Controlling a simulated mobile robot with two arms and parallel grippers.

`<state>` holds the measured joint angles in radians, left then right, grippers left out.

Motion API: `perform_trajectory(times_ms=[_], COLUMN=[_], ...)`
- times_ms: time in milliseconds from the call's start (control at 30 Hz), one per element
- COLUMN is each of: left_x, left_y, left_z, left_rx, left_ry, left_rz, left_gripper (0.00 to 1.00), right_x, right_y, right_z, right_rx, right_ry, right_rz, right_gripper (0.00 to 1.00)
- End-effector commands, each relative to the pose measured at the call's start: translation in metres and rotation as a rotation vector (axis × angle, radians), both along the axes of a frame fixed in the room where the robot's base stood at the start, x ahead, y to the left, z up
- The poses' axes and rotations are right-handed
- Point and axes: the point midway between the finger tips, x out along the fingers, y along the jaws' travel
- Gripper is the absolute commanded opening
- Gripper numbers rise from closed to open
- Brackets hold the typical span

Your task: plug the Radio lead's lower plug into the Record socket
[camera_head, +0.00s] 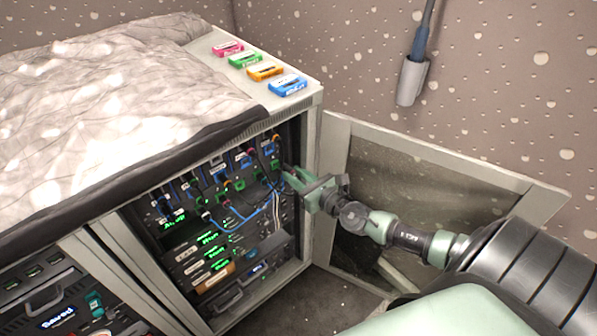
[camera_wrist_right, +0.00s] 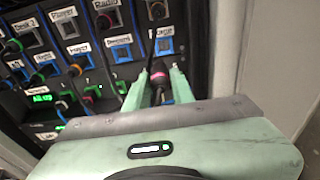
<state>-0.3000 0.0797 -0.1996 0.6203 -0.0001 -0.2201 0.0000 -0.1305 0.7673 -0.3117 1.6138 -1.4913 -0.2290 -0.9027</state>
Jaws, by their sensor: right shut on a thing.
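My right gripper (camera_head: 288,176) reaches into the open cabinet, at the right side of its patch panel. In the right wrist view its two green fingers (camera_wrist_right: 160,88) are shut on a dark plug (camera_wrist_right: 159,74) with a pinkish ring. A dark lead runs upward near that plug. The Radio label (camera_wrist_right: 106,4) is at the top of the panel. A blue-framed socket (camera_wrist_right: 121,53) sits left of the fingers, under a label that may read Record but is blurred. The held plug's tip is hidden, so I cannot tell whether it touches a socket. My left gripper is not in view.
Several other plugs and leads crowd the panel, including blue cables (camera_head: 242,222) hanging across it. Coloured labelled blocks (camera_head: 288,86) lie on the cabinet top, beside a grey cover (camera_head: 100,90).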

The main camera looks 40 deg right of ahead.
Motion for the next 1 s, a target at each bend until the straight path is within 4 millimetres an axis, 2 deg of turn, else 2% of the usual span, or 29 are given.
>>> perform_trajectory(times_ms=[100, 500, 800, 1000], left_x=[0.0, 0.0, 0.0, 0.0], left_y=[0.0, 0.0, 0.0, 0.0], left_z=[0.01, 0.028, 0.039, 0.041], left_rx=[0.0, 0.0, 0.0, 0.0], left_ry=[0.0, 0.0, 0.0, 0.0], left_rz=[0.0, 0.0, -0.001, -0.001], left_gripper=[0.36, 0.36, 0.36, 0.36], right_x=[0.0, -0.003, -0.005, -0.005], right_y=[0.01, 0.043, 0.066, 0.073], right_z=[0.004, 0.003, 0.002, 0.001], right_rx=[0.001, 0.001, 0.001, -0.002], right_ry=[-0.001, 0.0, 0.0, -0.001], right_rz=[0.0, 0.001, 0.001, 0.0], right_gripper=[0.0, 0.0, 0.0, 0.0])
